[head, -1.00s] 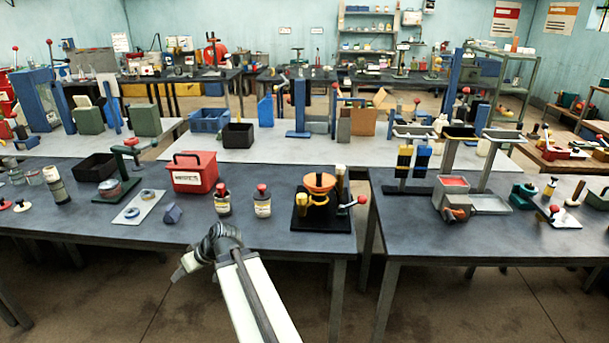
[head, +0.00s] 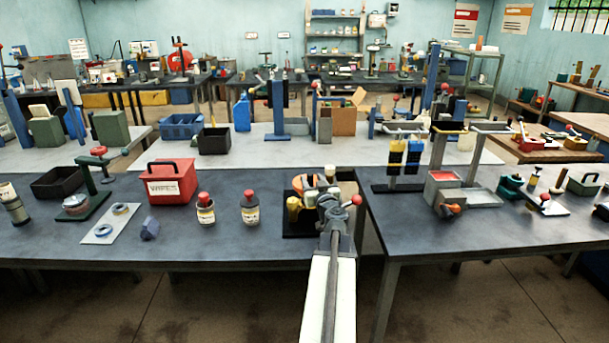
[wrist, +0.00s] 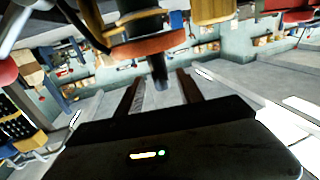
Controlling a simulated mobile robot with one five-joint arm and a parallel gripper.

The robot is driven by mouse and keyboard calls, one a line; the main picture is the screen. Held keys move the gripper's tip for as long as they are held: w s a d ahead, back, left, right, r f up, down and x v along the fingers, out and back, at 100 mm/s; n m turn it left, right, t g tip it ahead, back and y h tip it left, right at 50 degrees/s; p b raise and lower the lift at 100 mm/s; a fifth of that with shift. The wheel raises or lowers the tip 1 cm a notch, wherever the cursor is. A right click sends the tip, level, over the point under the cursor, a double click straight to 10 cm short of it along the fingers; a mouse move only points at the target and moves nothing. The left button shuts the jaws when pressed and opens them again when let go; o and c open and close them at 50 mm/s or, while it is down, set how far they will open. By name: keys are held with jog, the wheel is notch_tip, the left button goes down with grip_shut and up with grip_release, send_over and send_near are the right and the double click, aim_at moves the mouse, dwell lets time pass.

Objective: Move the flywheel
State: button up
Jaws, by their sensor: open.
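I cannot tell for sure which thing is the flywheel. The black-based stand (head: 291,224) on the near bench bears an orange round part (head: 311,183) and pale yellow cylinders (head: 293,204). The end of my arm is in front of it and hides much of it. My gripper (wrist: 160,80) is open in the wrist view, with its two dark fingers apart. A dark stem (wrist: 158,69) below a red-orange round part (wrist: 148,46) shows between and beyond the fingertips. I cannot tell whether anything touches them.
A red wipes box (head: 171,183), two red-capped bottles (head: 205,209) and a pale plate (head: 111,224) with rings stand left on the bench. A red-knobbed lever (head: 356,200) is close to my arm's end. A gap separates the right bench (head: 430,230).

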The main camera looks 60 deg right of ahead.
jog(key=x, duration=0.5)
jog(key=shift+w+d, duration=0.1)
jog(key=shift+w, duration=0.05)
grip_shut()
jog(key=shift+n+t+y, duration=0.3)
jog(key=n+t+y, duration=0.1)
jog(key=y, duration=0.1)
jog(key=n+t+y, duration=0.1)
jog(key=y, duration=0.1)
jog(key=n+t+y, duration=0.1)
jog(key=n, duration=0.1)
jog(key=shift+s+d+y, duration=0.35)
jog(key=shift+y, duration=0.05)
jog(key=n+y, duration=0.2)
jog(key=y, duration=0.1)
jog(key=n+t+y, duration=0.1)
jog(key=n+y, duration=0.1)
jog(key=y, duration=0.1)
jog(key=shift+s+d+y, duration=0.1)
jog(key=shift+s+y, duration=0.1)
jog(key=shift+y, duration=0.1)
jog(key=shift+n+y, duration=0.3)
jog(key=shift+n, duration=0.1)
